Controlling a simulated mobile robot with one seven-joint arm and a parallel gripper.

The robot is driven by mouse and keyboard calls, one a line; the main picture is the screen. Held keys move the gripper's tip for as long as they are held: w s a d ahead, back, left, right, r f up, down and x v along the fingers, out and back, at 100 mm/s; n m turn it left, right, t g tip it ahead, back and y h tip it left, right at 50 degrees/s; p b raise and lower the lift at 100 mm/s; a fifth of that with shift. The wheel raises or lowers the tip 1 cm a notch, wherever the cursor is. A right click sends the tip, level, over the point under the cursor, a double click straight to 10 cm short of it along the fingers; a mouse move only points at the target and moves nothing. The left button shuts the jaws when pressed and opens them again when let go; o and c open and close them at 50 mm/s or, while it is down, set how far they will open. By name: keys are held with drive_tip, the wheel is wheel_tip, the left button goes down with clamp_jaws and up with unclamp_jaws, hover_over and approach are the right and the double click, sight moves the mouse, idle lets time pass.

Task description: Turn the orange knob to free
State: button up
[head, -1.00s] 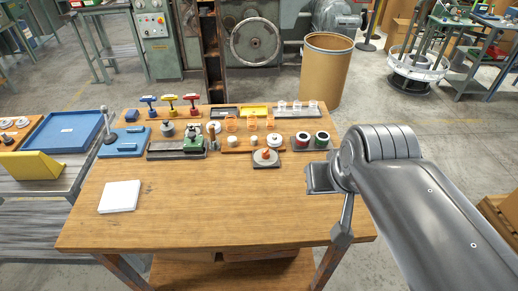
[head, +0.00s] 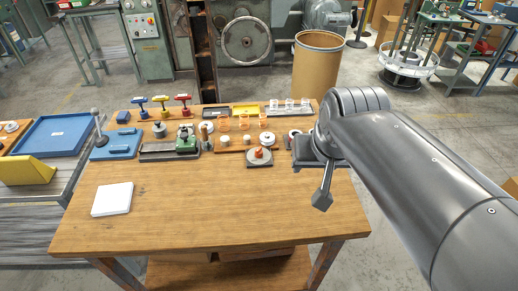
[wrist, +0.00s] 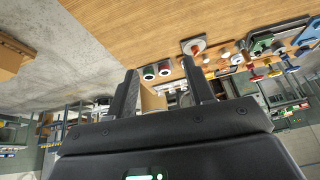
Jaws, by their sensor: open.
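The orange knob (head: 259,153) sits on a round pale dial on a small dark base plate (head: 258,163), on the right half of the wooden table. In the wrist view the orange knob (wrist: 195,48) shows upper right of centre, beyond the fingers. My gripper (wrist: 162,88) is open, its two dark fingers apart with nothing held between them. In the head view my arm reaches in from the right, and its end is over the table's right side, to the right of the knob and apart from it.
Red and green round pieces (wrist: 157,71) stand close by the knob, partly hidden by my arm in the head view. Several fixtures line the table's back, including a green device (head: 186,141). A white pad (head: 112,199) lies front left. The table's front middle (head: 200,220) is clear.

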drive_tip(key=w+a+f+m+g, duration=0.2)
drive_tip(key=w+a+m, duration=0.1)
drive_tip(key=w, duration=1.1)
drive_tip(key=m+g, duration=0.3)
approach(259, 149)
wheel_tip(259, 149, down, 10)
drive_tip(key=shift+r, duration=0.1)
drive_tip(key=c, duration=1)
